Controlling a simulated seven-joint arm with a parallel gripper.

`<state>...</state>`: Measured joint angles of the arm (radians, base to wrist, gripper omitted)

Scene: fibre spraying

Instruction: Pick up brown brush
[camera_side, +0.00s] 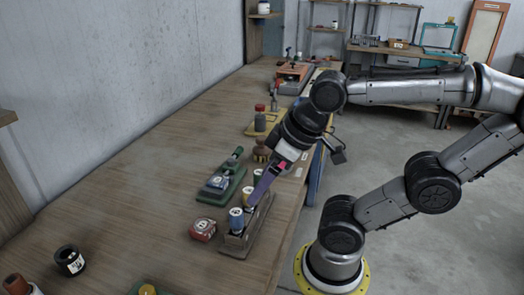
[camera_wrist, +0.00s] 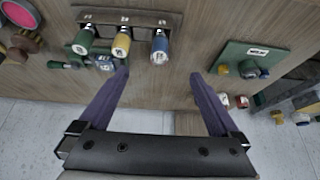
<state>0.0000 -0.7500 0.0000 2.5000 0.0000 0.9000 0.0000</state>
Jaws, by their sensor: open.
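A small brown brush-like object (camera_side: 261,152) stands on the wooden bench in the side view, just behind the spool rack and left of my wrist. In the wrist view, a brown round shape at the far left edge (camera_wrist: 20,46) may be the same object; I cannot tell for certain. My gripper (camera_side: 249,203) has purple fingers and points down over the spool rack in the side view.
The rack (camera_wrist: 128,18) holds a green, a yellow and a blue spool close by my fingertips. A green tray (camera_side: 221,184) and a red tape measure (camera_side: 203,229) lie to its left. A black jar (camera_side: 69,260) stands front left. The bench's left middle is clear.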

